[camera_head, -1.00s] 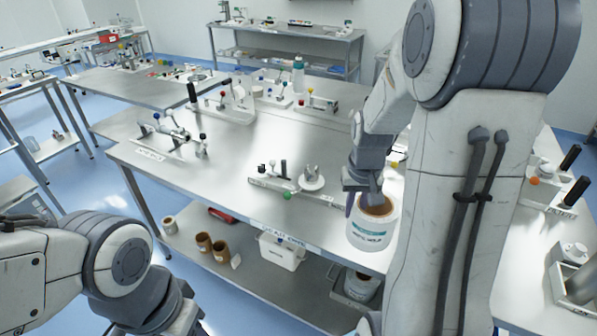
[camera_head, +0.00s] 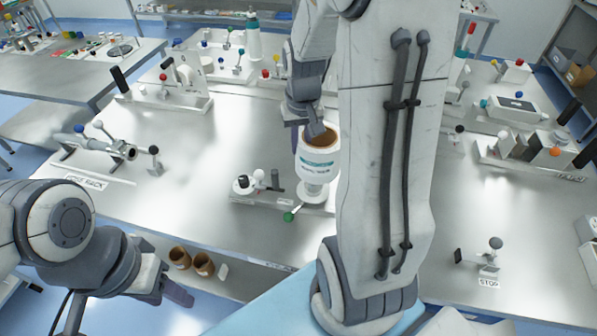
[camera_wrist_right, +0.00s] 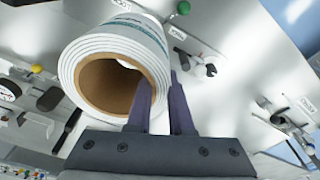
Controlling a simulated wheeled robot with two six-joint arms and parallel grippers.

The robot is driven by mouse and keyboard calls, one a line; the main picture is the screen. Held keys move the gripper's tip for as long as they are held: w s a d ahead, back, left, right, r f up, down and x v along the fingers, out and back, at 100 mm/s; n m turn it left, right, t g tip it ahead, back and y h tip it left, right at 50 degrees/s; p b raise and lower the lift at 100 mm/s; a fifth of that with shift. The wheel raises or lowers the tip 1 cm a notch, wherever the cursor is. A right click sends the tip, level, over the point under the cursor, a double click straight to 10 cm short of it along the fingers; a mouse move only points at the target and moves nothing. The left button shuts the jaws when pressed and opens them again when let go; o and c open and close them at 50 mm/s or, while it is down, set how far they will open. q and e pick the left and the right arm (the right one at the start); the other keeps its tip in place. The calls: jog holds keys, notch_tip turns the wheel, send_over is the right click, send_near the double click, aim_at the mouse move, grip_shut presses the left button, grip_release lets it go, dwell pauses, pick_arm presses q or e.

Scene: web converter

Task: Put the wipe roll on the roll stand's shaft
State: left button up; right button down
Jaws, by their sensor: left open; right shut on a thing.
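The wipe roll (camera_head: 318,163) is white with a teal printed band and a brown core. My right gripper (camera_head: 305,138) is shut on its upper wall, one finger inside the core and one outside, as the right wrist view shows the roll (camera_wrist_right: 125,38) and fingers (camera_wrist_right: 160,95). The roll is upright in the head view, directly over a white round base (camera_head: 312,194), apparently the roll stand. Its shaft is hidden by the roll, so I cannot tell whether the roll is around it. My left gripper (camera_head: 178,294) is open and empty, low at the left, beyond the table's front edge.
A low fixture (camera_head: 262,186) with black knobs and a green ball lever (camera_head: 289,216) adjoin the base. A lever rack (camera_head: 105,150) stands to the left. Two brown cores (camera_head: 192,262) sit on the lower shelf.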

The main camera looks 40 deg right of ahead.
aim_at(298, 169)
jog(key=f, duration=0.3)
jog(key=f+p, duration=0.1)
jog(key=f, duration=0.2)
jog(key=w+f, duration=0.1)
jog(key=f, duration=0.2)
jog(key=shift+f+p, duration=0.3)
jog(key=shift+p, duration=0.1)
pick_arm(q)
jog(key=shift+w+a+r, duration=0.1)
jog(key=shift+w+r, duration=0.1)
jog(key=shift+r, duration=0.25)
jog(key=shift+w+a+r, duration=0.1)
jog(key=shift+w+r, duration=0.1)
jog(key=shift+r, duration=0.25)
pick_arm(e)
jog(key=shift+f, duration=0.15)
jog(key=shift+f, duration=0.2)
jog(key=c, duration=0.8)
grip_release()
jog(key=shift+a, duration=0.1)
pick_arm(q)
jog(key=shift+f, duration=0.1)
pick_arm(e)
jog(key=shift+r, duration=0.1)
